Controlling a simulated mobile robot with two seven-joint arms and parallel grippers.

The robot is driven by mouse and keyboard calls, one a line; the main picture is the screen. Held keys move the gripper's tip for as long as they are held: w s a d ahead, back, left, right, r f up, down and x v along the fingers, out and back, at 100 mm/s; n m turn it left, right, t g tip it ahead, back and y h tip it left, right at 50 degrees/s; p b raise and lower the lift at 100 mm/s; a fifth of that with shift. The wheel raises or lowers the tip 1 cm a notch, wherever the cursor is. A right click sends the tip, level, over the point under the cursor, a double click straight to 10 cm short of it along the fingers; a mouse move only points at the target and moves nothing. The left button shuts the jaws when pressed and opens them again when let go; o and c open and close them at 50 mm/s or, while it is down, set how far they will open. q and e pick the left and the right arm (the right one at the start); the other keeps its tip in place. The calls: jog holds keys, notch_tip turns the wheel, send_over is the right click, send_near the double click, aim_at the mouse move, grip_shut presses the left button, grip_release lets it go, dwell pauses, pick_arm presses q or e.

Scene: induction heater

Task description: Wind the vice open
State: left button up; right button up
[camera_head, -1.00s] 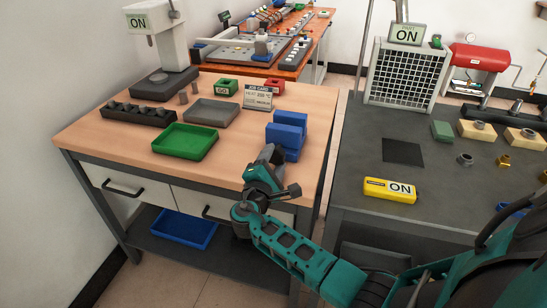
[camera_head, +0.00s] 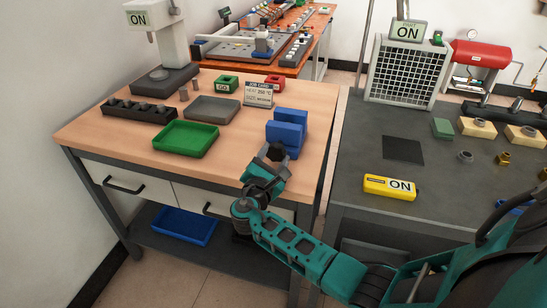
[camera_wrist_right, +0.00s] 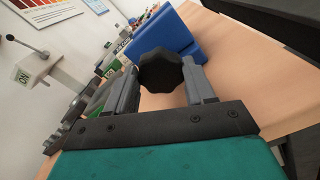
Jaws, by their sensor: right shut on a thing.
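The blue vice (camera_head: 287,132) stands near the right front part of the wooden bench, with two blue blocks and a gap between them. It also shows in the right wrist view (camera_wrist_right: 172,38). Its dark, many-sided knob (camera_wrist_right: 160,72) faces my right gripper. My right gripper (camera_head: 274,155) is at the near side of the vice, over the bench's front edge. In the right wrist view its two grey fingers (camera_wrist_right: 161,84) are on opposite sides of the knob, shut on it. My left gripper is not in view.
A green tray (camera_head: 186,152) and a grey tray (camera_head: 212,115) lie left of the vice. A job card (camera_head: 258,95) stands behind it. The dark bench (camera_head: 355,190) to the right carries a yellow ON block (camera_head: 389,188). Free wood lies between the green tray and the vice.

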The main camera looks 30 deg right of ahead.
jog(key=shift+r, duration=0.1)
jog(key=o, duration=1)
jog(key=shift+o, duration=0.2)
jog(key=v, duration=1.3)
jog(key=shift+b, duration=0.3)
jog(key=shift+w, duration=0.1)
